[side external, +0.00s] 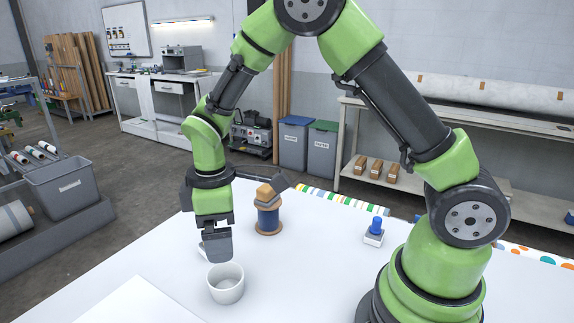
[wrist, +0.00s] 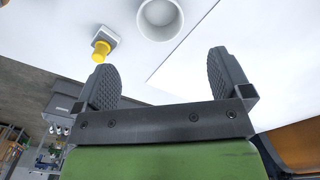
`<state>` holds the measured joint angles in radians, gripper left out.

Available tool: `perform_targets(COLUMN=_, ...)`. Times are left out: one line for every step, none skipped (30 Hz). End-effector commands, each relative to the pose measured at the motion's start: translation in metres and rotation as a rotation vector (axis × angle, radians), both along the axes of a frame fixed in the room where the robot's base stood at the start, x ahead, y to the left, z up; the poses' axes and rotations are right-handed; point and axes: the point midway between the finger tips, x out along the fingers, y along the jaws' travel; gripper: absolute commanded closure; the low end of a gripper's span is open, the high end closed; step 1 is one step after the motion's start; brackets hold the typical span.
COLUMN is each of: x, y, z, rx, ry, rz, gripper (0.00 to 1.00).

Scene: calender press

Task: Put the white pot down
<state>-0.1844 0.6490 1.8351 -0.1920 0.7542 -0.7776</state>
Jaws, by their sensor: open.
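The white pot (side external: 226,284) stands upright on the white table, mouth up, just below and in front of my gripper (side external: 217,256) in the side view. It looks empty. In the side view the fingers overlap each other, so the gap is hidden there.
A spool with a wooden-topped tool (side external: 268,212) stands behind my gripper. A blue-knobbed stamp (side external: 375,232) stands to the right. A yellow-knobbed piece (wrist: 102,48) stands near the pot. A white sheet (side external: 140,303) lies at front left. The table right of the pot is clear.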

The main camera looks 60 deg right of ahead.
Motion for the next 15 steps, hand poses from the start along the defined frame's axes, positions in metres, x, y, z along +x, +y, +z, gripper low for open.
perform_targets(x=-0.001, y=-0.001, z=0.010, rx=0.007, ry=-0.017, rz=-0.027, gripper=0.04)
perform_targets(x=-0.002, y=-0.002, z=0.018, rx=0.013, ry=-0.032, rz=-0.052, gripper=0.04)
perform_targets(x=-0.005, y=-0.004, z=0.030, rx=0.024, ry=-0.052, rz=-0.092, gripper=0.04)
perform_targets(x=-0.008, y=-0.006, z=0.041, rx=0.034, ry=-0.072, rz=-0.129, gripper=0.04)
perform_targets(x=-0.012, y=-0.008, z=0.052, rx=0.046, ry=-0.092, rz=-0.171, gripper=0.04)
perform_targets(x=-0.018, y=-0.010, z=0.068, rx=0.064, ry=-0.121, rz=-0.230, gripper=0.04)
perform_targets(x=-0.023, y=-0.012, z=0.080, rx=0.079, ry=-0.143, rz=-0.278, gripper=0.04)
perform_targets(x=-0.030, y=-0.014, z=0.092, rx=0.097, ry=-0.164, rz=-0.326, gripper=0.04)
perform_targets(x=-0.039, y=-0.017, z=0.106, rx=0.118, ry=-0.191, rz=-0.390, gripper=0.04)
perform_targets(x=-0.046, y=-0.019, z=0.115, rx=0.137, ry=-0.211, rz=-0.437, gripper=0.04)
perform_targets(x=-0.054, y=-0.021, z=0.124, rx=0.156, ry=-0.231, rz=-0.483, gripper=0.04)
perform_targets(x=-0.064, y=-0.023, z=0.136, rx=0.184, ry=-0.258, rz=-0.544, gripper=0.04)
perform_targets(x=-0.072, y=-0.024, z=0.143, rx=0.204, ry=-0.276, rz=-0.589, gripper=0.04)
perform_targets(x=-0.081, y=-0.026, z=0.150, rx=0.226, ry=-0.294, rz=-0.634, gripper=0.04)
perform_targets(x=-0.092, y=-0.027, z=0.158, rx=0.257, ry=-0.318, rz=-0.692, gripper=0.04)
